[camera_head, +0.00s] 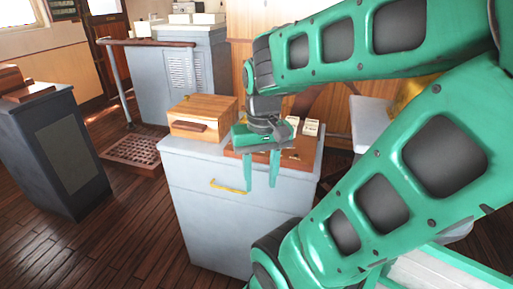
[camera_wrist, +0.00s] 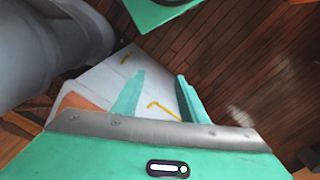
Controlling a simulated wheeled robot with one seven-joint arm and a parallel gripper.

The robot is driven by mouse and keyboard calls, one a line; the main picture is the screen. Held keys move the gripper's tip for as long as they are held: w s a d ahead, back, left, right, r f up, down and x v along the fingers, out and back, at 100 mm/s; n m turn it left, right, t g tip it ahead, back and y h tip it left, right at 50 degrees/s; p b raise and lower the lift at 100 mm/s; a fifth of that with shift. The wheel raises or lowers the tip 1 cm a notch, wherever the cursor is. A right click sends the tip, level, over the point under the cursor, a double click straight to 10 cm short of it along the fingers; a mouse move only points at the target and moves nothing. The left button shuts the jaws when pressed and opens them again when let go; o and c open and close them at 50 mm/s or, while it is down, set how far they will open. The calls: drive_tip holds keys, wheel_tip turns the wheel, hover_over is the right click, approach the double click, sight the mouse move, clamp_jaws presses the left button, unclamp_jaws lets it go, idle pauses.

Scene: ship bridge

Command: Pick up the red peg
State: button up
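I cannot make out a red peg in either view. My gripper (camera_head: 261,188) is open, its two green fingers pointing down in front of the grey cabinet (camera_head: 235,222), near its front top edge. The wrist view also shows the gripper (camera_wrist: 158,78) with a wide gap between the fingers and nothing held. A reddish-brown board (camera_head: 302,152) lies on the cabinet top behind the gripper, with small white pieces (camera_head: 311,127) on it. My gripper and wrist hide part of this board.
A wooden box (camera_head: 202,117) stands on the cabinet's left side. The cabinet has a yellow drawer handle (camera_head: 228,187). A dark cabinet (camera_head: 62,155) stands at left, and a grey console (camera_head: 180,75) with a railing stands behind. Wooden floor (camera_head: 125,240) is open between the cabinets.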

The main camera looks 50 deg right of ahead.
drive_tip(key=w+d+r+m, duration=0.5)
drive_tip(key=w+d+m, duration=0.1)
drive_tip(key=d, duration=0.2)
drive_tip(key=w+d+r+m, duration=0.4)
drive_tip(key=w+d+m, duration=0.25)
drive_tip(key=d, duration=0.25)
drive_tip(key=shift+n, duration=0.35)
drive_tip(key=f, duration=0.4)
drive_tip(key=shift+w+a+f, duration=0.1)
drive_tip(key=shift+w+f, duration=0.2)
drive_tip(key=shift+f, duration=0.05)
drive_tip(key=shift+s+f, duration=0.2)
drive_tip(key=shift+f, duration=2.5)
clamp_jaws()
